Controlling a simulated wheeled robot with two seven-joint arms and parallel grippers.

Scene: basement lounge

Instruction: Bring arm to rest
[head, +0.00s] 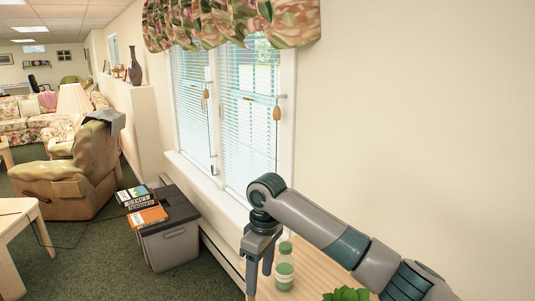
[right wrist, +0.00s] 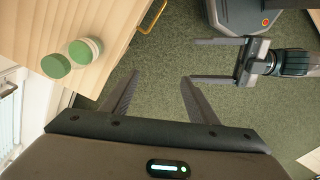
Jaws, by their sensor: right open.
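My right gripper (head: 258,278) hangs fingers-down at the end of my right arm, in front of the wall and beside the wooden top. Its two fingers are apart with nothing between them, as the right wrist view (right wrist: 158,80) also shows. My left gripper (right wrist: 212,61) shows at the upper right of the right wrist view, over the green carpet. Its two fingers are apart and the space between them is empty. It is not in the head view.
A white-and-green container (head: 284,280) stands on the wooden top (head: 315,273), close to my right gripper; it also shows in the right wrist view (right wrist: 88,46). A green plant (head: 346,294) is at the bottom edge. A grey bin (head: 172,245) with books (head: 148,217) stands left, below the window.

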